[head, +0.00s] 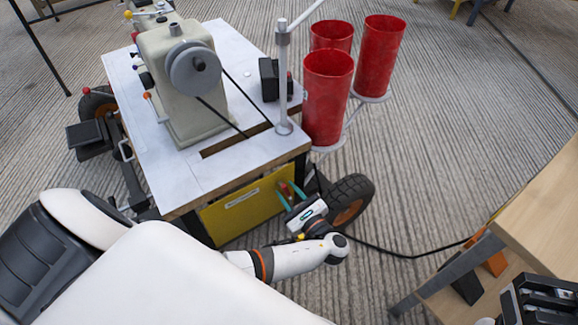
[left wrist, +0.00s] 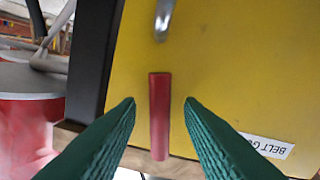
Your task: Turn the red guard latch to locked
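The red guard latch (left wrist: 160,115) is a narrow red bar on the yellow belt guard (head: 240,215). In the left wrist view it stands lengthwise between my fingers, against the yellow guard face (left wrist: 215,60). In the head view the latch (head: 285,189) is small and partly hidden by my fingers. My left gripper (head: 285,194) reaches the guard from the front, its teal fingers apart. In the left wrist view my left gripper (left wrist: 160,104) is open, one finger on each side of the latch, with visible gaps.
A sewing-machine-like unit (head: 185,80) stands on the white cart top (head: 225,50). Several red cups (head: 327,95) sit on a side rack. A black wheel (head: 350,200) is close to the right of my gripper. A wooden table (head: 540,220) stands at the right. A metal hook (left wrist: 163,18) is by the latch.

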